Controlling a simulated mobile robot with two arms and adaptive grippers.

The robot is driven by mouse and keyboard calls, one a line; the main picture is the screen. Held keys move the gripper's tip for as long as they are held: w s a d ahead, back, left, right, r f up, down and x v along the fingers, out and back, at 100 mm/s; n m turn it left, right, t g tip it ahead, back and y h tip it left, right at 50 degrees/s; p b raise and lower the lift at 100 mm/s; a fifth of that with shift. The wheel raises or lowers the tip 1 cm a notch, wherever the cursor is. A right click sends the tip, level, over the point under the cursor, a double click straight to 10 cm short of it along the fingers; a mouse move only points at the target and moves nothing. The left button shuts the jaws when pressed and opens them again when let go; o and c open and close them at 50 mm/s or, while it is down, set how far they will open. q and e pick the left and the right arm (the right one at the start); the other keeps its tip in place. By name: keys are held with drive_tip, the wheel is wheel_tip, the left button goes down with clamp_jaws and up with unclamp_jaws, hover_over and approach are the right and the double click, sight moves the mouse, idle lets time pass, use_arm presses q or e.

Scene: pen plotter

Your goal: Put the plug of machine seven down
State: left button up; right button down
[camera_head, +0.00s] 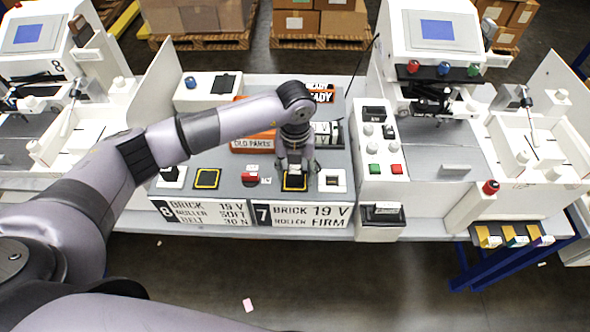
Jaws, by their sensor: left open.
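My left gripper (295,168) points down over the machine seven side of the bench, just above a black pad with a yellow outline (294,184). Its jaws are open. A small pale piece shows between or just below the fingertips; I cannot tell whether it is the plug, and the fingers hide part of it. A white square frame with a dark middle (332,181) lies just right of the gripper. The front label with 7, BRICK 19 V and ROLLER FIRM (302,215) is below. My right gripper is not in view.
An orange OLD PARTS bin (252,146) stands behind the gripper. A small red and white piece (251,178) lies to its left, near another yellow-outlined pad (207,179). A white control box with buttons (381,150) and a white machine with a blue screen (437,32) stand right.

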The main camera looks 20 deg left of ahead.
sight(295, 169)
use_arm(q)
drive_tip(key=shift+r, duration=0.2)
drive_tip(key=shift+w+r, duration=0.1)
drive_tip(key=shift+r, duration=0.2)
wheel_tip(295, 169, up, 11)
drive_tip(key=b, duration=0.3)
drive_tip(key=shift+r, duration=0.15)
